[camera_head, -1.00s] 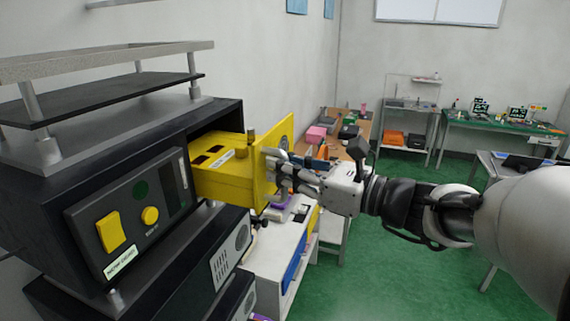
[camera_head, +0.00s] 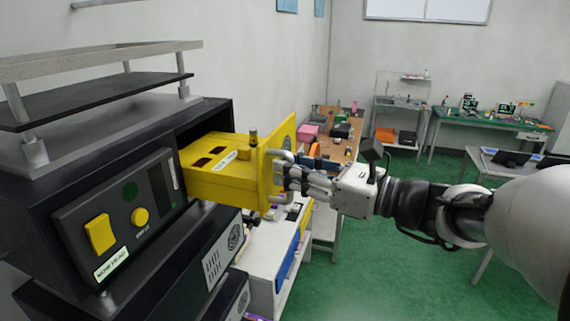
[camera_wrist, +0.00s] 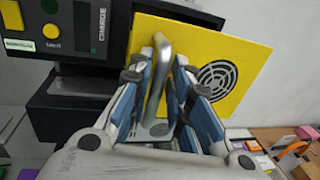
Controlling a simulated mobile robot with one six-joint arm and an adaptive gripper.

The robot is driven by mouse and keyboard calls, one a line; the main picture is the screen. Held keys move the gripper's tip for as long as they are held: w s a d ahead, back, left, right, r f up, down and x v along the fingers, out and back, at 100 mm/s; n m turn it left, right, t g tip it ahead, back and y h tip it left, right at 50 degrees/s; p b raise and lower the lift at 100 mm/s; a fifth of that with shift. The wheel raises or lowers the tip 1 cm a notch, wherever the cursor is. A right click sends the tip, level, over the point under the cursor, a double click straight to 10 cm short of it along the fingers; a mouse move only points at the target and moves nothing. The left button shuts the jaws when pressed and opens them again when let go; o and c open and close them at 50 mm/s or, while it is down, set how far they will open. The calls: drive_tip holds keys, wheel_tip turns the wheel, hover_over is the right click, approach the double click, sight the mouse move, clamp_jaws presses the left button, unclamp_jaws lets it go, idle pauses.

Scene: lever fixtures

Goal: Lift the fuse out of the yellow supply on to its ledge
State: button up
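The yellow supply (camera_head: 225,183) is a drawer-like box standing part-way out of a black housing. Its yellow front plate carries a metal handle (camera_head: 281,170), which also shows in the wrist view (camera_wrist: 158,85). A small upright brass-coloured cylinder (camera_head: 253,138) stands on the box top just behind the front plate; it may be the fuse, but I cannot be sure. Dark slots and a white label lie on the top. My gripper (camera_head: 285,172) is open at the handle; in the wrist view its blue-padded fingers (camera_wrist: 165,95) stand either side of the handle, with gaps visible.
The black housing (camera_head: 60,170) has a yellow switch (camera_head: 100,233) and round button (camera_head: 140,217) on its front. A dark shelf (camera_head: 100,100) sits above it. A white bench (camera_head: 262,262) stands below and behind the supply. Green floor (camera_head: 370,265) is open at right.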

drive_tip(key=shift+o, duration=1.1)
drive_tip(key=shift+a, duration=0.15)
drive_tip(key=v, duration=1.2)
drive_tip(key=shift+f, duration=0.1)
